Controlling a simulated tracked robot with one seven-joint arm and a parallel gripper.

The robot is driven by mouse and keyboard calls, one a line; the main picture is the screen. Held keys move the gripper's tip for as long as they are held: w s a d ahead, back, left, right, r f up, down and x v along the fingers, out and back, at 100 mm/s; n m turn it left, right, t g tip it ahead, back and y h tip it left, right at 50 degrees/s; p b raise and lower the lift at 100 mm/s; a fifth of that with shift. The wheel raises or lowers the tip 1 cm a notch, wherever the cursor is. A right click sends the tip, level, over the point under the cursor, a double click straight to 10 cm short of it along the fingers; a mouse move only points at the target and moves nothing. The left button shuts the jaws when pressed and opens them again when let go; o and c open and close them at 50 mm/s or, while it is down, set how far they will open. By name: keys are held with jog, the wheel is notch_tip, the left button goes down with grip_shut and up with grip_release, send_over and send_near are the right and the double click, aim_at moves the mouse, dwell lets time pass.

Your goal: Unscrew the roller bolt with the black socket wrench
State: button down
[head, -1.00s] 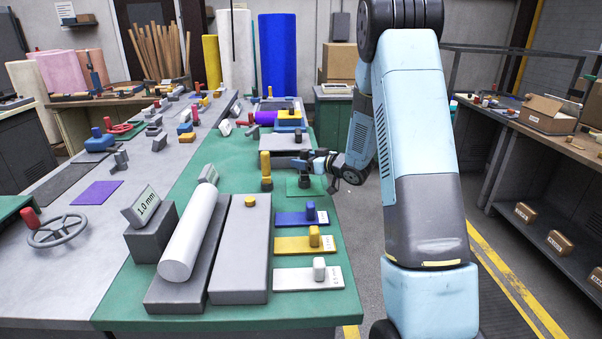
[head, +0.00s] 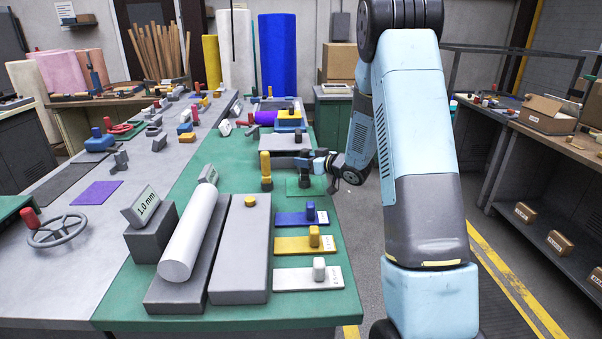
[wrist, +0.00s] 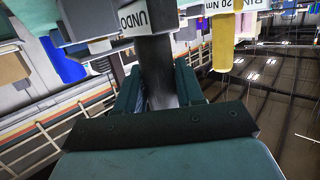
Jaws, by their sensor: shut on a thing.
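The black socket wrench (head: 304,181) stands upright on a dark green plate (head: 292,190) in the head view. My gripper (head: 309,164) comes at it from the right and is shut on it.
A white roller (head: 190,235) lies on a grey base beside a "1.0 mm" sign (head: 147,207). Blue, yellow and white plates (head: 290,245) with small blocks lie in front of the wrenches. More tools stand behind on the bench. Open floor lies right of the bench edge.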

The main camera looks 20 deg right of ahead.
jog(key=shift+r, duration=0.1)
jog(key=shift+s+r, duration=0.1)
jog(key=shift+r, duration=4.35)
